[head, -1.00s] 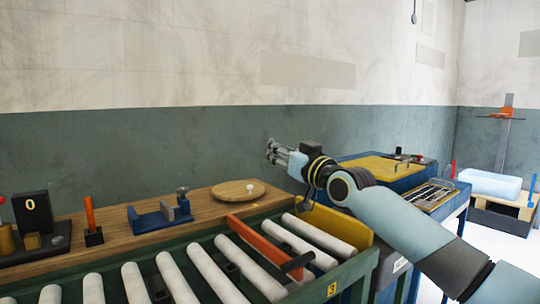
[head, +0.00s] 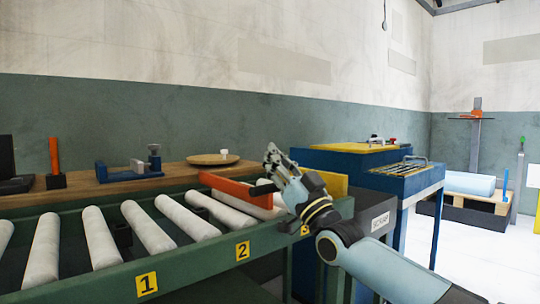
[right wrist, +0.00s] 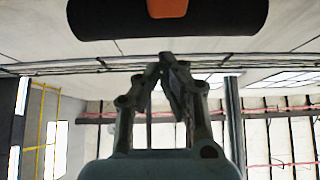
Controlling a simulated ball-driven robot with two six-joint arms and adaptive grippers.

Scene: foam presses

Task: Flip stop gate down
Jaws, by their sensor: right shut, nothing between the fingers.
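The stop gate is an orange bar (head: 236,190) standing across the green roller conveyor near its right end, above the rollers. Its black handle (head: 263,188) sticks out at the bar's near end, partly beside my right gripper. My right gripper (head: 271,153) is shut and empty, its fingers pointing up and left, just right of the handle. In the right wrist view the closed fingertips (right wrist: 166,60) sit below a dark rounded bar with an orange patch (right wrist: 167,8), which looks like part of the gate. Whether they touch is unclear. My left gripper is not in view.
White rollers (head: 148,226) run left along the conveyor frame with yellow number plates (head: 147,284). A wooden shelf (head: 120,183) behind holds a blue fixture (head: 130,172) and a round board (head: 213,159). A blue press table (head: 350,165) stands at right, close behind my arm.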

